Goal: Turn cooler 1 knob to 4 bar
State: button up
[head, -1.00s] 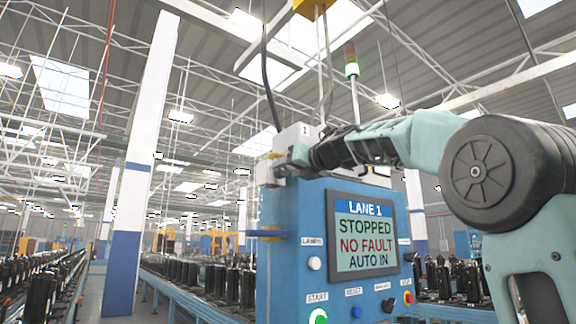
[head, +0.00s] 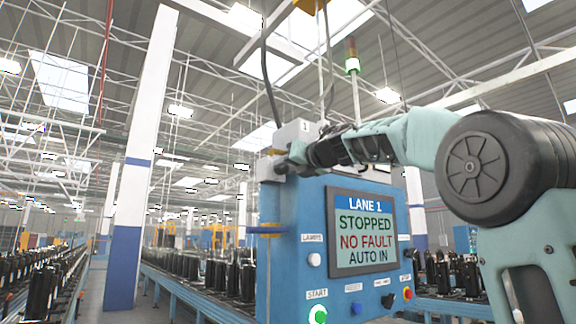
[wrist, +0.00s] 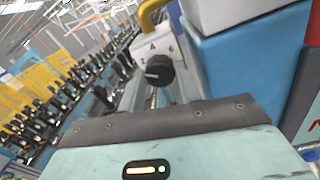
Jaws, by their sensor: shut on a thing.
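The cooler 1 knob (wrist: 160,70) is black and sits on a light grey plate (wrist: 153,48) marked 2, 4 and 6 in the wrist view. A white mark on the knob's left side points left, near the 2. My gripper (head: 283,165) is at the light grey box on the upper left of the blue lane 1 cabinet in the head view. It is shut on the knob, though the wrist view hides the fingertips behind the hand's edge. The knob cannot be made out in the head view.
The blue cabinet (head: 285,225) carries a screen (head: 364,232) reading LANE 1, STOPPED, NO FAULT, AUTO IN. Buttons sit below it. A yellow pipe (wrist: 151,14) rises behind the knob. Conveyors with black compressors run on both sides. A signal tower (head: 352,60) stands above.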

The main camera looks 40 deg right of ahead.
jog(key=m+p, duration=0.7)
jog(key=m, duration=0.4)
jog(key=shift+p, duration=0.4)
jog(key=shift+f+m, duration=0.1)
jog(key=shift+m, duration=0.2)
jog(key=o, duration=1)
jog(key=shift+c, duration=0.2)
